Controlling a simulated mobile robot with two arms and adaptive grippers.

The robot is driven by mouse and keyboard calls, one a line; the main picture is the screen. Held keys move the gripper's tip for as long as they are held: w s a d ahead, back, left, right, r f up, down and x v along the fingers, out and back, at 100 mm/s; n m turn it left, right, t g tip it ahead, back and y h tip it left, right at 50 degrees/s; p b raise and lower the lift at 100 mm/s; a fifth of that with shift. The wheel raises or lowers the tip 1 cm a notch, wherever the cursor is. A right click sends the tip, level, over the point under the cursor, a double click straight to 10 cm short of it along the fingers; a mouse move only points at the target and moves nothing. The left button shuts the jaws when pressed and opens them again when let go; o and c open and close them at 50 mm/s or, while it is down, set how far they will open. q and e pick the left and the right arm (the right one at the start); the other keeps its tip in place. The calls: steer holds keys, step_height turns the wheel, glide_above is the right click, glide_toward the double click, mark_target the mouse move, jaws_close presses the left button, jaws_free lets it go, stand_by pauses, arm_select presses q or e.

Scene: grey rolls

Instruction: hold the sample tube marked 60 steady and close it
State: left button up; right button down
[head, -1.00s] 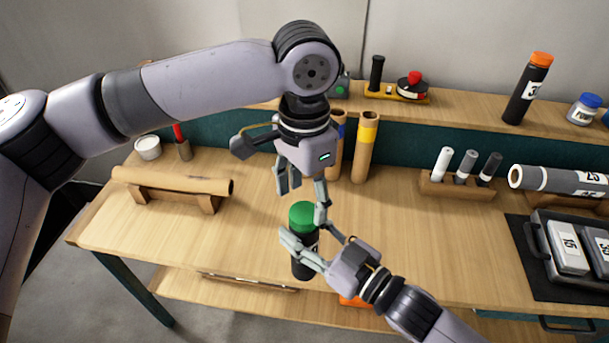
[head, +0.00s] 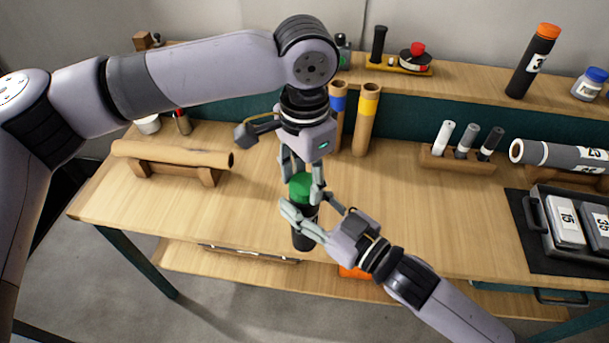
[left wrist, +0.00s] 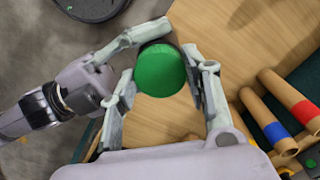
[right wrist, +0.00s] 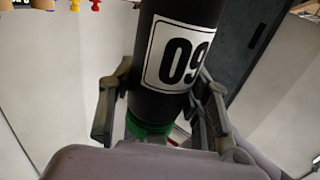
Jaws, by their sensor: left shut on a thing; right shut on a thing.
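The sample tube (head: 303,238) is a black cylinder held upright near the table's front edge. Its white label (right wrist: 178,55) reads 60, inverted in the right wrist view. A green cap (head: 301,187) sits on its top end and also shows in the left wrist view (left wrist: 160,70). My left gripper (head: 303,180) comes from above and is shut on the cap, one finger on each side. My right gripper (head: 309,212) is shut on the tube's body below the cap. I cannot tell whether the tube's bottom touches the table, or how far the cap is seated.
A brown roll (head: 175,154) lies on a wooden stand at left. A small-tube rack (head: 456,159) and a grey case (head: 545,235) are at right. The table's middle right is clear.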

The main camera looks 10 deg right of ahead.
arm_select(q)
steer(key=c, duration=0.6)
steer(key=o, duration=1.4)
steer(key=shift+r, duration=0.1)
step_height(320, 180, up, 12)
steer(key=shift+f, duration=0.1)
